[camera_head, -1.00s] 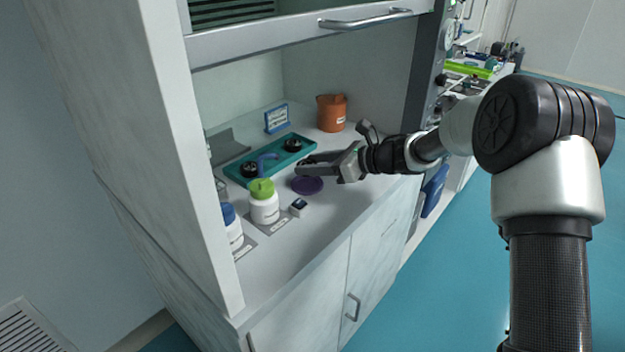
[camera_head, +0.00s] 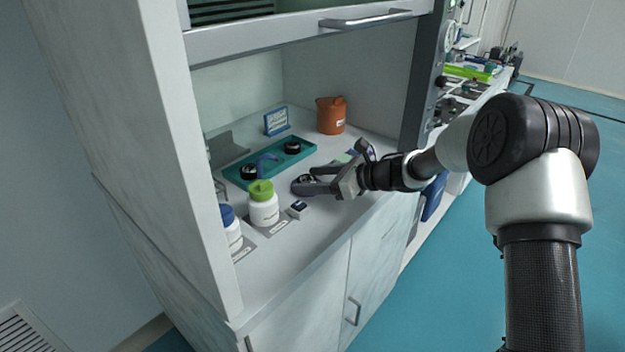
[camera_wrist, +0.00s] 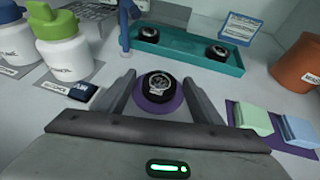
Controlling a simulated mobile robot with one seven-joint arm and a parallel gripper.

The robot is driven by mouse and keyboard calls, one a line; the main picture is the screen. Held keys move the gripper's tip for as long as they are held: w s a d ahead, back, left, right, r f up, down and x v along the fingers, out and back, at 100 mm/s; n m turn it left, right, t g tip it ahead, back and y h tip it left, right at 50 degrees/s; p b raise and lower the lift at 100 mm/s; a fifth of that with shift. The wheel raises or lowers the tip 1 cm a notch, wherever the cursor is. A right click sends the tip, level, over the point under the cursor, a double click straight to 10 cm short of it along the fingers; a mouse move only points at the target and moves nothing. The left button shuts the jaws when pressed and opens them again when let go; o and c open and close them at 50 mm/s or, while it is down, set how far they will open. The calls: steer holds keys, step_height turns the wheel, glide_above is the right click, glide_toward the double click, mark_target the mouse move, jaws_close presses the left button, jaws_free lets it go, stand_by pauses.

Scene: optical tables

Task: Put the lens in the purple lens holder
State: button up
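The lens (camera_wrist: 158,86), a glass disc in a black ring, rests on the round purple lens holder (camera_wrist: 157,109) in the wrist view. The holder's rim shows below and beside it. My gripper (camera_wrist: 159,77) is open, with one finger on each side of the lens and a visible gap to both. In the head view the lens (camera_head: 307,178) sits at the fingertips of my gripper (camera_head: 304,183), low over the counter. The holder is mostly hidden there. Whether the lens is fully seated I cannot tell.
A teal tray (camera_wrist: 190,62) with two black round pieces lies behind. White bottles with green (camera_head: 263,205) and blue (camera_head: 232,230) caps stand left. A small dark-blue box (camera_head: 297,209) is near. Green (camera_wrist: 250,119) and blue blocks lie right, and a brown container (camera_head: 331,115) stands behind.

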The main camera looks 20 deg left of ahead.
steer(key=shift+r+p, duration=0.3)
steer(key=shift+p, duration=0.1)
steer(key=v, duration=1.2)
steer(key=shift+f+p, duration=0.1)
steer(key=shift+p, duration=0.3)
